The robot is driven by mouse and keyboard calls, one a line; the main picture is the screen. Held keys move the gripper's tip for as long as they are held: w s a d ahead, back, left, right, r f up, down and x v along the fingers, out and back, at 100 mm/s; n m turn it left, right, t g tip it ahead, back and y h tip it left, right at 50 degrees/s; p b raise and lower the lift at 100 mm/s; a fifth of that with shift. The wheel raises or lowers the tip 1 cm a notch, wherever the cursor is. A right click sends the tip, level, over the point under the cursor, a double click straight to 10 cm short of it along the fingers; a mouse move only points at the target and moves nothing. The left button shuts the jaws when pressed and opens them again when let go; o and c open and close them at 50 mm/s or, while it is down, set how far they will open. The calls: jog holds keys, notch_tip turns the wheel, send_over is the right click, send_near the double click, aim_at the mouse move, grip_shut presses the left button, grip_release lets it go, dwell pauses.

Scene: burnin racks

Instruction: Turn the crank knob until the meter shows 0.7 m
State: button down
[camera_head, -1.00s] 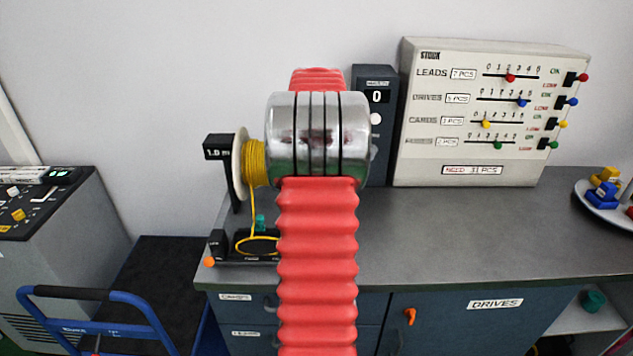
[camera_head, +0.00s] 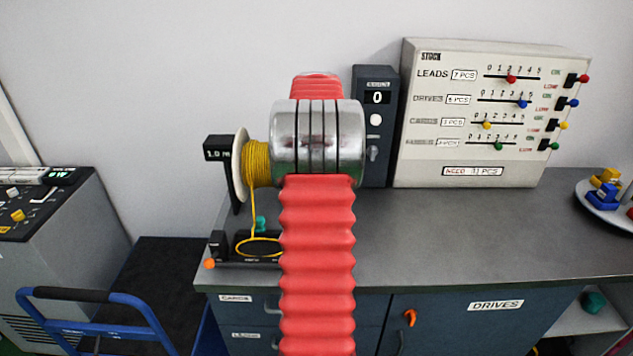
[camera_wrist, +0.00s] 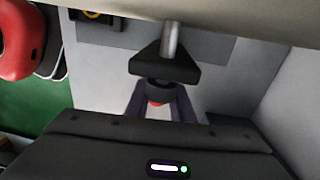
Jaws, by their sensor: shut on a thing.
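The spool of yellow cord (camera_head: 257,163) stands on the bench in the head view, left of my arm. Its black meter (camera_head: 218,148) appears to read 1.0 m. Yellow cord runs down from the spool to a loop on a black base (camera_head: 240,262). The crank side is hidden behind my red and metal arm. In the wrist view, my gripper (camera_wrist: 160,103) is shut on a dark knob (camera_wrist: 160,88), seen below a black triangular part with a metal shaft (camera_wrist: 170,40). My gripper is hidden in the head view.
A dark counter box (camera_head: 377,97) showing 0 and a pale stock board (camera_head: 490,120) stand at the back of the bench. A tray with coloured pieces (camera_head: 607,213) is far right. A blue-handled cart (camera_head: 90,295) stands left.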

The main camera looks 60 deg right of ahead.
jog(key=shift+s+f, duration=0.2)
jog(key=shift+w+d+r, duration=0.15)
jog(key=shift+d, duration=0.15)
jog(key=c, duration=1.9)
grip_release()
jog(key=shift+w+d+r, duration=0.15)
jog(key=shift+w+d, duration=0.05)
jog(key=shift+d, duration=0.25)
jog(key=shift+w+d+r, duration=0.1)
jog(key=shift+w+d, duration=0.05)
jog(key=shift+d, duration=0.4)
jog(key=c, duration=0.5)
jog(key=shift+c, duration=0.5)
jog(key=shift+w+d+r, duration=0.6)
jog(key=shift+d+r, duration=0.25)
jog(key=shift+r, duration=0.05)
